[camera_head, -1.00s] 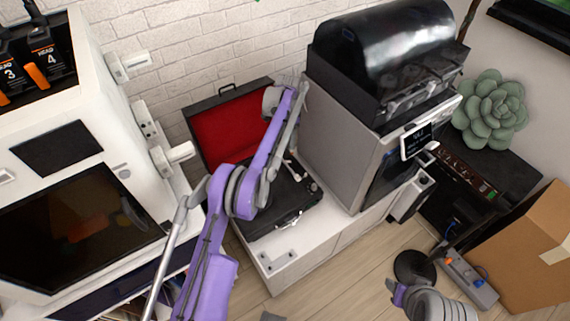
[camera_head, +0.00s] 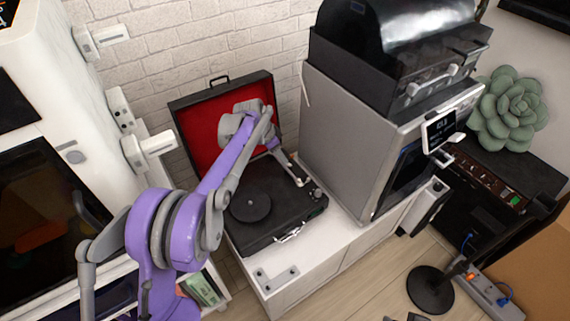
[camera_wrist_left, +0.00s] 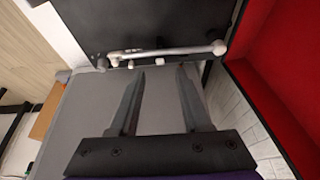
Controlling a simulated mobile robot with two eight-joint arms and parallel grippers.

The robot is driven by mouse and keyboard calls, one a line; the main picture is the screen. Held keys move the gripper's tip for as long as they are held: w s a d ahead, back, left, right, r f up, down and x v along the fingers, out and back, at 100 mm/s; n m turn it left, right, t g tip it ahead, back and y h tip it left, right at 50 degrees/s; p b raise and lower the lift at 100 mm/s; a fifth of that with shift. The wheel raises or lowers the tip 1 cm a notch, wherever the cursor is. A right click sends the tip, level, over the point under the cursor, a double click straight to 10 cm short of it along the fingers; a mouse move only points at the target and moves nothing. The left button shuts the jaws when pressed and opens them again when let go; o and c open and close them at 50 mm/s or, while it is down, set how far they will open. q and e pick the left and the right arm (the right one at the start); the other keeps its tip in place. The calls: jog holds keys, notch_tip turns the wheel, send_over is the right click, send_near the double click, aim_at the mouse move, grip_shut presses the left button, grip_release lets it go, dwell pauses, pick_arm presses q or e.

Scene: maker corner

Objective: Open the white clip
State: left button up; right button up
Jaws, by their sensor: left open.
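A black record player (camera_head: 262,238) stands open on a white cabinet, with its red-lined lid raised behind the platter. Its pale tonearm (camera_head: 292,169) lies along the deck's right side and also shows in the left wrist view (camera_wrist_left: 170,51). A small white piece (camera_wrist_left: 131,64) beside the tonearm may be the white clip, but it is too small to tell its state. My left gripper (camera_wrist_left: 158,70) is open and empty; its fingers point toward the tonearm and I see no contact.
A grey machine with a black hood (camera_head: 345,135) stands close right of the record player. The red lid (camera_head: 196,120) rises behind my wrist. A white machine (camera_head: 55,110) fills the left side. A black stand base (camera_head: 430,288) is on the floor at lower right.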

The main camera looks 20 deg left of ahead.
pick_arm(q)
jog(key=b+x, duration=0.1)
jog(key=x, duration=0.5)
jog(key=shift+r, duration=0.1)
grip_shut()
